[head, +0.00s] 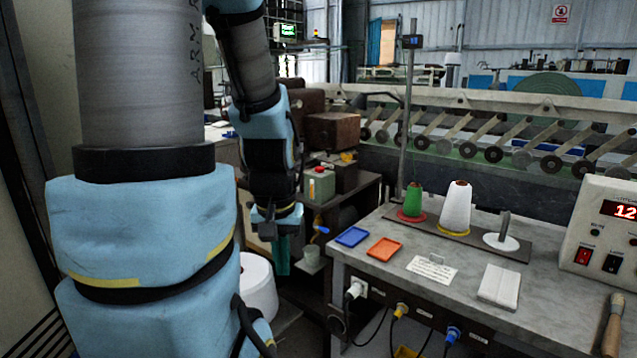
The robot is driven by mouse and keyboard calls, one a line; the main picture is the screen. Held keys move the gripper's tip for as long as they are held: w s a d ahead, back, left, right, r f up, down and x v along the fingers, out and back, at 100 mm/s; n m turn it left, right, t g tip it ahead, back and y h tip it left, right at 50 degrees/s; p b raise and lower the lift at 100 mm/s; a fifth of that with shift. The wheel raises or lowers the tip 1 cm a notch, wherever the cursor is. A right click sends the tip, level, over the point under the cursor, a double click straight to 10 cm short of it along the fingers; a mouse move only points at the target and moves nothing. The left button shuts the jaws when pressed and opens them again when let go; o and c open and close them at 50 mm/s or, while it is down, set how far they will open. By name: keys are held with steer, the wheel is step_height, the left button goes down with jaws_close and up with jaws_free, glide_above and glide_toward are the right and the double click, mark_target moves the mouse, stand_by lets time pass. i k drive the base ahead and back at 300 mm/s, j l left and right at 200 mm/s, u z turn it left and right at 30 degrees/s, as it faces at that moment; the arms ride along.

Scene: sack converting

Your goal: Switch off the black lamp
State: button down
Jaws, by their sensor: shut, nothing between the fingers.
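A black lamp (359,101) shows in the head view behind the grey worktable, its small dark head on a thin curved arm that reaches to a tall upright pole. I cannot tell whether it is lit, and I see no switch on it. My gripper (283,262) hangs low to the left of the table, pointing down, shut and empty, well apart from the lamp. A white plug (354,290), a yellow plug (400,311) and a blue plug (452,334) sit along the table's front edge. I cannot tell which cord is the lamp's.
The grey table (455,290) holds a green cone (413,199), a white cone (456,207), a blue tray (352,237) and an orange tray (384,249). A control box (601,235) with red and black switches stands right.

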mark_target(613, 264)
steer(key=l+z, duration=0.25)
steer(key=z, duration=0.25)
steer(key=l+z, duration=0.25)
steer(key=z, duration=0.2)
steer(key=i+l, duration=0.35)
